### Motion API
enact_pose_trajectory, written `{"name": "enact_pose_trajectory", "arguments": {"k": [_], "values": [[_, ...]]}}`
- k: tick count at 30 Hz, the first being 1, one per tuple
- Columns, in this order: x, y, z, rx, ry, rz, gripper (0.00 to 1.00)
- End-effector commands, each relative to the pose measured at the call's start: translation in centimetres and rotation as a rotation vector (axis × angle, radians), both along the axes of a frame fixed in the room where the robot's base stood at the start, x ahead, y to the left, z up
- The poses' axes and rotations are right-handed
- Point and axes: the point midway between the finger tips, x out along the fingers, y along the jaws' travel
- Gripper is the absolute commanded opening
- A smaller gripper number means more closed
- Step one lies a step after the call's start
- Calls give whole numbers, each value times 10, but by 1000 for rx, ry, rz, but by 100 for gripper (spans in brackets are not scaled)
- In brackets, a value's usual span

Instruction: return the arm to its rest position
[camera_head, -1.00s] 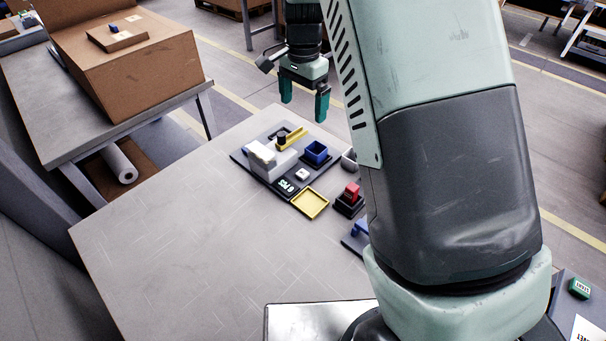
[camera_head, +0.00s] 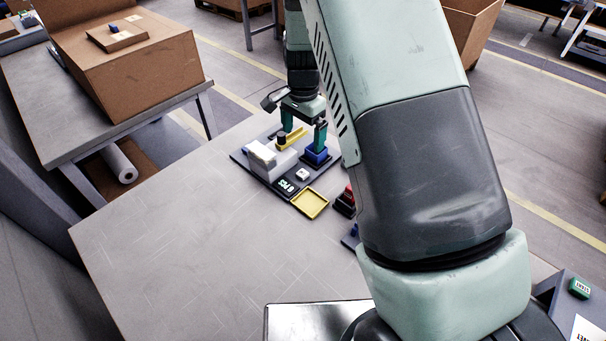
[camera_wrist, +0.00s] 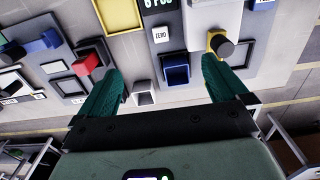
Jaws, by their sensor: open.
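My gripper (camera_head: 301,137) hangs fingers down over the back part of the dark board (camera_head: 238,155) on the table. Its two green fingers are apart with nothing between them. I cannot tell whether the fingers touch anything. My arm covers the right side of the table.
A cardboard box (camera_head: 130,75) stands on the left table. The near-left table top (camera_head: 180,230) is clear.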

Motion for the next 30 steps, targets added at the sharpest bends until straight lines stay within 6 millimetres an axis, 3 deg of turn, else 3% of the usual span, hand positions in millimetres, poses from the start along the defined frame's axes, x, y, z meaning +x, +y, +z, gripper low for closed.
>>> {"name": "enact_pose_trajectory", "arguments": {"k": [11, 24, 30], "values": [[0, 0, 5, 0, -1, 0, 100], [1, 0, 82, 0, -3, 0, 100], [0, 0, 99, 0, -1, 0, 100]]}}
